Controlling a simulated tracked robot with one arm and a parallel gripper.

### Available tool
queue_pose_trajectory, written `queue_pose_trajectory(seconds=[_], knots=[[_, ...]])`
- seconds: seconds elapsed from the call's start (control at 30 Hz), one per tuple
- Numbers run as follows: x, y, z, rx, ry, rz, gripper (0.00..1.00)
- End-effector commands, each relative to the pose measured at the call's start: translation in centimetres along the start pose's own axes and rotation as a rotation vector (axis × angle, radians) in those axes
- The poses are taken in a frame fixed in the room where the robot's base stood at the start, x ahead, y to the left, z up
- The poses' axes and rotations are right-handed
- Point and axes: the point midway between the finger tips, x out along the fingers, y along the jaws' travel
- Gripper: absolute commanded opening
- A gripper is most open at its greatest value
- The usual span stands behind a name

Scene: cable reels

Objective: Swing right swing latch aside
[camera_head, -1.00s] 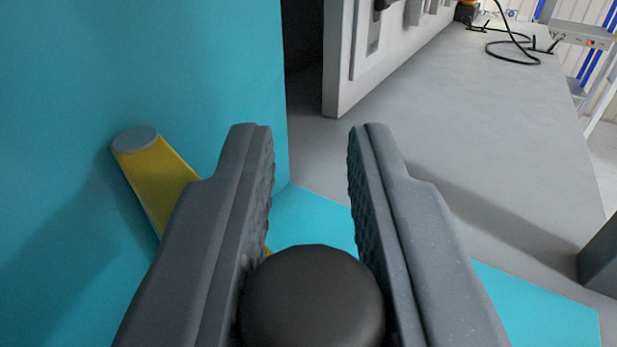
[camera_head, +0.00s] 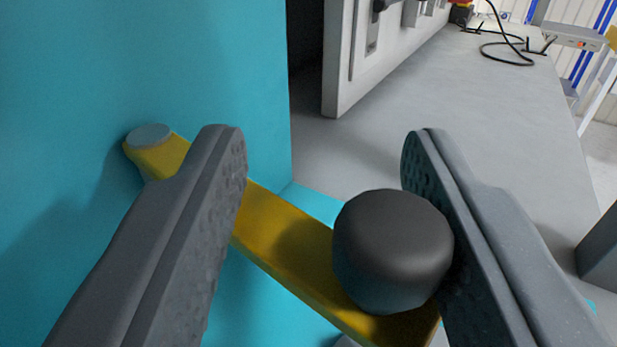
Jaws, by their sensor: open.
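The swing latch is a yellow bar (camera_head: 285,240) with a grey round pivot (camera_head: 149,135) at its upper left end, on a teal panel (camera_head: 215,60). It slants down to the right. A black knob (camera_head: 393,250) stands on its lower right end. My gripper (camera_head: 325,145) is open, its two grey fingers on either side of the knob. The right finger is close against the knob; I cannot tell whether it touches. There is a wide gap between the left finger and the knob. The left finger hides part of the bar.
A light grey wall panel with fittings (camera_head: 385,50) stands behind, beside a dark opening (camera_head: 306,45). A black cable (camera_head: 510,50) lies at the far back. A dark grey block (camera_head: 600,250) is at the right edge.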

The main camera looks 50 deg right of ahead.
Motion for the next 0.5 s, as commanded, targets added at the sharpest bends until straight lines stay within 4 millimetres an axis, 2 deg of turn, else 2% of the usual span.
queue_pose_trajectory(seconds=[0.17,0.5], knots=[[-1.0,-0.1,0.1,0.000,-0.003,-0.002,0.41],[-5.8,-0.1,0.0,0.001,0.000,-0.001,0.41]])
